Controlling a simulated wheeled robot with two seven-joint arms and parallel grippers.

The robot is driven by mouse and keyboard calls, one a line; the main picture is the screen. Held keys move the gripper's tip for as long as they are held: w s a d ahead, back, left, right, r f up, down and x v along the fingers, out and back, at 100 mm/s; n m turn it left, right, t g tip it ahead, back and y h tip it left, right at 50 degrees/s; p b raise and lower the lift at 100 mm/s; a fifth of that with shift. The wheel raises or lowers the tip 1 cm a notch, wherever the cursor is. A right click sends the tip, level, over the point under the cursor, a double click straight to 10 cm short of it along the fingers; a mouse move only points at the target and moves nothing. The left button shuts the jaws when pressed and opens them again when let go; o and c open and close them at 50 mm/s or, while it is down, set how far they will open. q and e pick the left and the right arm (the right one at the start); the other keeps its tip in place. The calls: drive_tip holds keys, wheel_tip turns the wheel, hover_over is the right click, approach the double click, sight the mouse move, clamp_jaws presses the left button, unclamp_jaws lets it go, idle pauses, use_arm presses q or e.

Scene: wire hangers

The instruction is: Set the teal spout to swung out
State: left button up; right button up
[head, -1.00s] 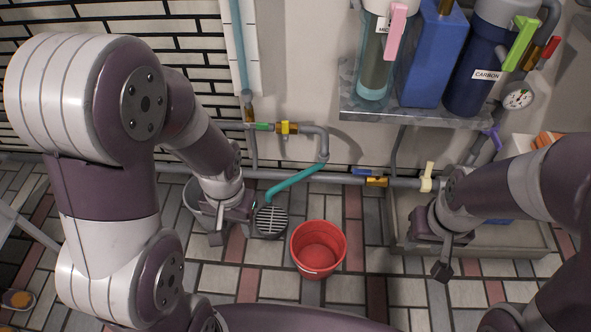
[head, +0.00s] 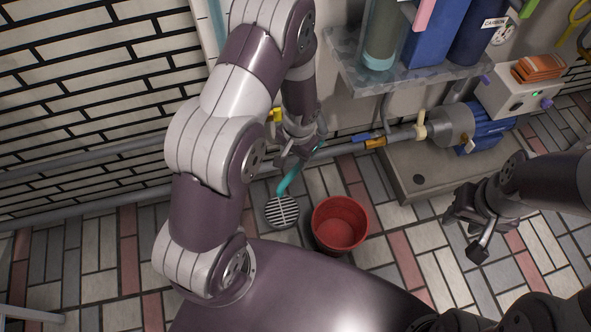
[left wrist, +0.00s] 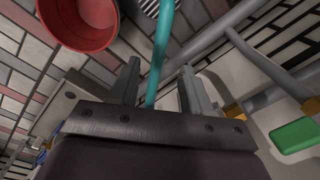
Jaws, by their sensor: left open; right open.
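The teal spout (head: 288,182) comes out of the wall piping and its free end hangs over the round floor drain (head: 282,212). Its upper part is partly hidden by my left gripper (head: 293,158) in the head view. In the left wrist view, my left gripper (left wrist: 160,68) is open, and the teal spout (left wrist: 160,48) passes between its two fingers, with a gap visible on each side. My right gripper (head: 470,232) is open and empty above the floor at the right, away from the spout.
A red bucket (head: 358,204) stands on the floor just right of the drain. A green handle (left wrist: 297,135) is near the pipes in the left wrist view. A shelf (head: 415,82) with filter canisters juts out above. A blue pump (head: 488,130) sits at the right.

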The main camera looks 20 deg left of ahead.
sight(293, 172)
use_arm(q)
drive_tip(key=f+b, duration=0.1)
drive_tip(key=f, duration=0.1)
drive_tip(key=f+b, duration=0.2)
drive_tip(key=f, duration=0.1)
drive_tip(key=f+b, duration=0.1)
drive_tip(key=f, duration=0.2)
drive_tip(key=shift+a+f, duration=0.1)
drive_tip(key=shift+a, duration=0.25)
use_arm(e)
wheel_tip(293, 172, down, 6)
drive_tip(key=shift+r, duration=0.1)
use_arm(q)
clamp_jaws()
